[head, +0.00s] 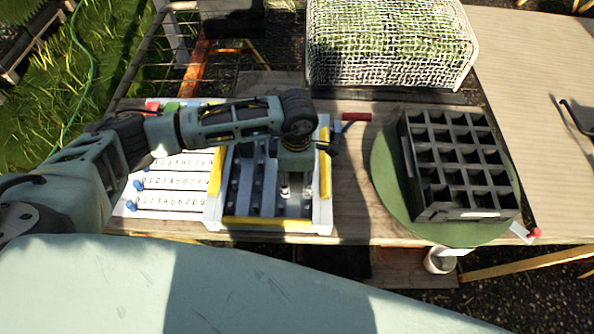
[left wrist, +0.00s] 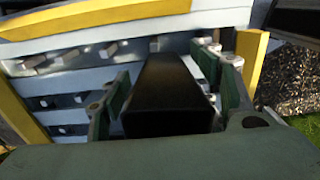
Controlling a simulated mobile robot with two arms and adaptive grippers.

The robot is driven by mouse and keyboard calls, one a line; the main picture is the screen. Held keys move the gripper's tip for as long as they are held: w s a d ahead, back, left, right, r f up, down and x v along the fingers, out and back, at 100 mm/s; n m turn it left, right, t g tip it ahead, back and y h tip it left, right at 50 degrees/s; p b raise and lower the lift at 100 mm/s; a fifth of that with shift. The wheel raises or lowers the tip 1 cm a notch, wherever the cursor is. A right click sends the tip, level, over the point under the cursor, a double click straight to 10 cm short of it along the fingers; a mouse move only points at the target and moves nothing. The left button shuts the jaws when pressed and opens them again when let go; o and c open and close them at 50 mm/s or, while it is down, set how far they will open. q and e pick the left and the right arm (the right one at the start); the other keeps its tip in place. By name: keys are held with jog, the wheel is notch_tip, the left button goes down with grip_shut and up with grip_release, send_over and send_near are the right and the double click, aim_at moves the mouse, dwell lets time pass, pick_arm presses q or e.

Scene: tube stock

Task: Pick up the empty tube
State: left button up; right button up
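My left gripper (head: 295,188) points down into the right part of a grey tray with yellow edges (head: 269,223). In the left wrist view its two fingers (left wrist: 170,100) stand apart. A long black block shows between them; I cannot tell whether it is part of my gripper. I see no tube clearly held. Small grey stubs (left wrist: 60,60) line the pale tray walls in the left wrist view. A clear piece with a red end (head: 524,233) lies at the lower right of the green disc. I cannot make out which thing is the empty tube. My right gripper is not in view.
A black rack with square cells (head: 465,214) stands on a round green disc (head: 388,175). A number sheet (head: 170,203) with blue knobs lies left of the tray. A red-handled item (head: 356,116) lies behind. A white mesh crate (head: 390,75) is at the back.

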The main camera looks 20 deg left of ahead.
pick_arm(q)
jog(key=shift+c, duration=0.5)
jog(key=shift+r, duration=0.1)
jog(key=c, duration=0.8)
